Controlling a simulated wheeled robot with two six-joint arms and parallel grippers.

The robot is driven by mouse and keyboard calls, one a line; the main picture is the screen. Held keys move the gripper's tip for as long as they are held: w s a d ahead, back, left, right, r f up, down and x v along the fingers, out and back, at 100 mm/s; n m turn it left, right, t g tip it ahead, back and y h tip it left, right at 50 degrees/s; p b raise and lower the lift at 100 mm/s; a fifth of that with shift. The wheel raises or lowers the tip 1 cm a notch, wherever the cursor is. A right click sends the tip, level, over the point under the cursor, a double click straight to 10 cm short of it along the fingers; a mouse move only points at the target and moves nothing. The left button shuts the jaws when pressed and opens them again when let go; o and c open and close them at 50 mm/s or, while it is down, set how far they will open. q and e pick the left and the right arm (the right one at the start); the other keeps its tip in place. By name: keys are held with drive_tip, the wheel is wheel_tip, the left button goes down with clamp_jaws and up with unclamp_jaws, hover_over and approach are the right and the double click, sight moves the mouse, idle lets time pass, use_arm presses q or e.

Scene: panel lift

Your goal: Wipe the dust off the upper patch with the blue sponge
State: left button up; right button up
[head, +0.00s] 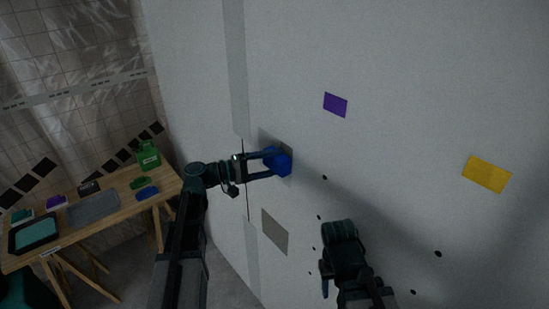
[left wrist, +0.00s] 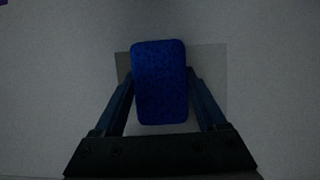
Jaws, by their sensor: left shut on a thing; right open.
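The blue sponge (head: 280,161) is held between the fingers of my left gripper (head: 270,160), against or just in front of the white wall panel. In the left wrist view the sponge (left wrist: 160,82) stands upright between the two fingers. The upper dust patch (head: 268,138) is a faint grey rectangle, mostly hidden behind the sponge and gripper. In the left wrist view the patch (left wrist: 211,80) shows on both sides of the sponge. I cannot tell whether the sponge touches it. My right gripper (head: 326,277) is open and empty, low in front of the panel.
A lower grey patch (head: 274,232) is on the panel below. A purple square (head: 335,104), a yellow square (head: 487,174) and several black dots mark the panel. A wooden table (head: 120,196) at left holds a green bottle (head: 148,155), trays and small blocks.

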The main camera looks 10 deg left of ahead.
use_arm(q)
drive_tip(key=shift+s+d, duration=1.05)
drive_tip(key=shift+d, duration=0.3)
drive_tip(key=shift+s+d, duration=1.05)
drive_tip(key=shift+d, duration=0.3)
approach(301, 172)
drive_tip(key=shift+s+d+r, duration=0.1)
drive_tip(key=shift+s+d, duration=0.25)
drive_tip(key=shift+s, duration=0.2)
drive_tip(key=shift+s+d, duration=0.4)
drive_tip(key=shift+s, duration=0.15)
